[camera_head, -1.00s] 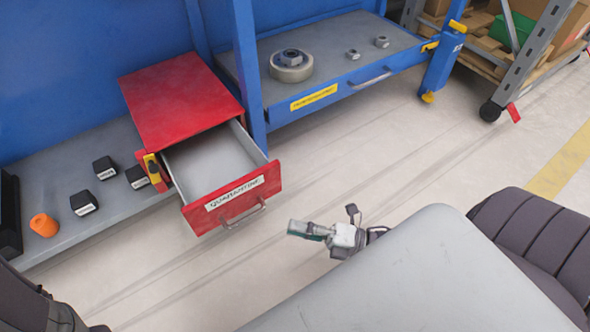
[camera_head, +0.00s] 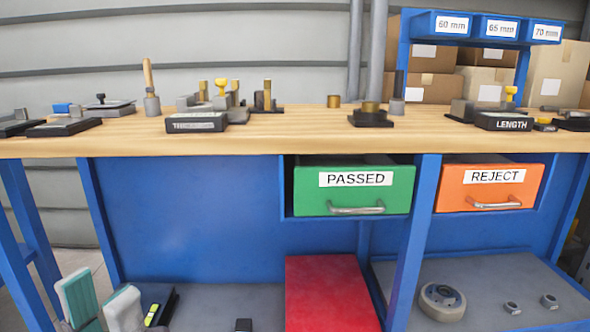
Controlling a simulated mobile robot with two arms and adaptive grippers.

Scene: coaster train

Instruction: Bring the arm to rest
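My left gripper (camera_head: 100,302) is in the lower left corner of the head view, in front of the bench. Its two pale fingers, one with a teal pad, stand apart with nothing seen between them. The rest of that arm is cut off by the bottom edge. My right gripper is not in view.
The wooden workbench (camera_head: 270,140) spans the view, with gauges and blocks on top. Below it are the green PASSED drawer (camera_head: 353,204) and the orange REJECT drawer (camera_head: 490,202). A red cabinet top (camera_head: 325,290) and a ring part (camera_head: 442,300) are on the lower shelf.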

